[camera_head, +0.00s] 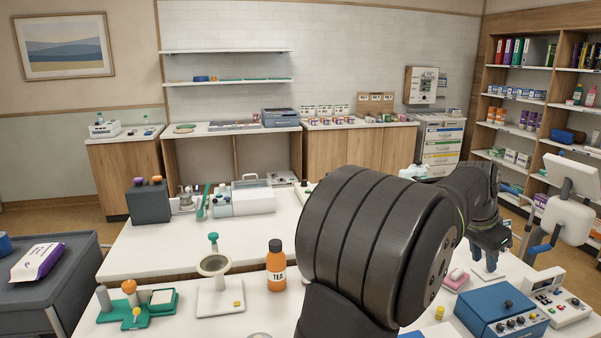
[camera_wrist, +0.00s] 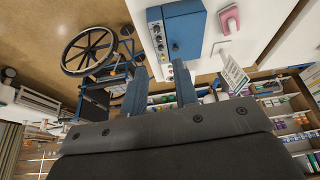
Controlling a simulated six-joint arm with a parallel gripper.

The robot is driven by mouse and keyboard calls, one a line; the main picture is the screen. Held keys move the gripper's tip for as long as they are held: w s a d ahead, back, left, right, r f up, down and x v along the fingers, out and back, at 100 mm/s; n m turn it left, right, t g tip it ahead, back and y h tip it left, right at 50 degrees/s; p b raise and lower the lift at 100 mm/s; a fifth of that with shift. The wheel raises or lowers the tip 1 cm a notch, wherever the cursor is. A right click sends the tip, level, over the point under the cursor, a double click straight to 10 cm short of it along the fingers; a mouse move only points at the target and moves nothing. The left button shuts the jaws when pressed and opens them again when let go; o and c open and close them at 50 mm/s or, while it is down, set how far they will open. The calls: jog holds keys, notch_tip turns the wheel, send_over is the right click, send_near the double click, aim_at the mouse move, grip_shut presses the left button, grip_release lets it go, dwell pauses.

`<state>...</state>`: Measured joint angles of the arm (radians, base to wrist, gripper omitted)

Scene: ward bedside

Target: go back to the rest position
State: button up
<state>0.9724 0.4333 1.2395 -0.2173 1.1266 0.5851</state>
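My gripper (camera_head: 493,245) is at the right in the head view, above the right part of the white table and beyond my large dark arm link. In the wrist view my gripper (camera_wrist: 158,78) shows two blue-grey fingers standing apart, with nothing held between them. The link hides the middle of the table and part of my arm.
Close to my gripper are a blue box with knobs (camera_head: 500,308), a pink item (camera_head: 456,279) and a white device (camera_head: 557,297). An orange TEA bottle (camera_head: 276,267) stands left of my arm. A wheelchair (camera_wrist: 92,55) shows in the wrist view.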

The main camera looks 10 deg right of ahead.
jog(key=a+r+n, duration=0.1)
jog(key=a+n, duration=0.1)
jog(key=a, duration=0.6)
jog(key=d+f+m, duration=0.2)
jog(key=d+m, duration=0.1)
jog(key=d, duration=0.8)
jog(key=x, duration=1)
jog(key=d+v, duration=0.1)
jog(key=v, duration=0.9)
jog(key=d+f+n+y, duration=0.2)
jog(key=d+n, duration=0.4)
jog(key=n, duration=0.6)
jog(key=shift+d+f+n+g+y, duration=0.3)
jog(key=shift+f+y, duration=0.1)
jog(key=shift+f, duration=0.2)
jog(key=shift+s, duration=0.1)
